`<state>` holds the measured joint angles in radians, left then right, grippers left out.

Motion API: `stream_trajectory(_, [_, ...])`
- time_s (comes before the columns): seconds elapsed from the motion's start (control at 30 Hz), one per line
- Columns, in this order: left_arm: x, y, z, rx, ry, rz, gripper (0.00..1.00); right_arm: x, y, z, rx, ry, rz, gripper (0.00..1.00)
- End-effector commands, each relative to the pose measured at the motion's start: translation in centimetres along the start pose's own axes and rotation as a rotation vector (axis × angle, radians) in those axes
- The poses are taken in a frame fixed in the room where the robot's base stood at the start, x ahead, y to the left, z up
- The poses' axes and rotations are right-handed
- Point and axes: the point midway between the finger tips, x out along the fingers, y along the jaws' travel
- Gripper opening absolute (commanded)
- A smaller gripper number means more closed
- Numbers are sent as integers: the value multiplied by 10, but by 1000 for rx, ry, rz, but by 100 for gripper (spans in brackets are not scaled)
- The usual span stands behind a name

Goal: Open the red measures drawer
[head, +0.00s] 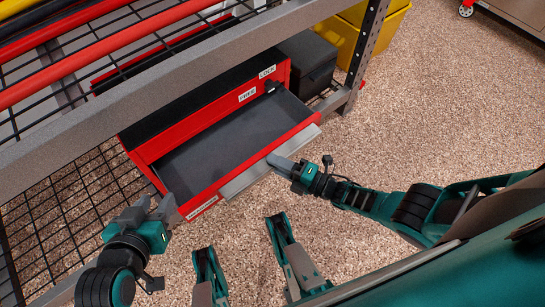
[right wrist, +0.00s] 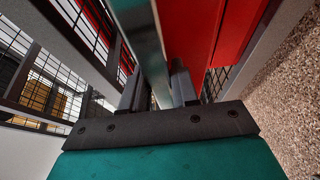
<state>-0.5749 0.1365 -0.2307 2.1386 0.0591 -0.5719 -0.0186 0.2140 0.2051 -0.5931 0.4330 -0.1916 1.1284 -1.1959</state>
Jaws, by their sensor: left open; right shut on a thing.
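The red measures drawer (head: 305,127) stands pulled out from the red toolchest (head: 140,140), and its dark grey floor shows empty. A label, too small to read surely, is on its front at the left end. A pale metal handle strip (head: 245,180) runs along the front. My right gripper (head: 280,163) is shut on this strip near its right part. In the right wrist view the fingers (right wrist: 158,90) close on the strip (right wrist: 143,40), beside the red front. My left gripper (head: 157,205) is open and empty, near the drawer's left front corner.
FREE (head: 247,95) and LOCK (head: 267,72) labels are on the chest, with a small black knob (head: 272,87) near LOCK. A grey shelf beam (head: 150,95) crosses above the chest. A black box (head: 308,62) stands right of it.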

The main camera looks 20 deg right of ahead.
Motion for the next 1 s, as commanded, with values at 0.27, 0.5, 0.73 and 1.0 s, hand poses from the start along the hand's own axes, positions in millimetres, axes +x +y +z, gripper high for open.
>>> stream_trajectory(0.27, [-2,-2,-3,3,4,-4,43,-13,0,-3,-2,-3,0,0])
stream_trajectory(0.5, [-2,-2,-3,4,6,-4,43,-14,0,-3,-2,-3,1,0])
stream_trajectory(0.73, [-2,-2,-3,4,6,-3,43,-14,0,-3,-2,-3,0,35])
stream_trajectory(1.0, [-2,-1,-3,4,6,-1,43,-13,0,-4,-1,-1,0,50])
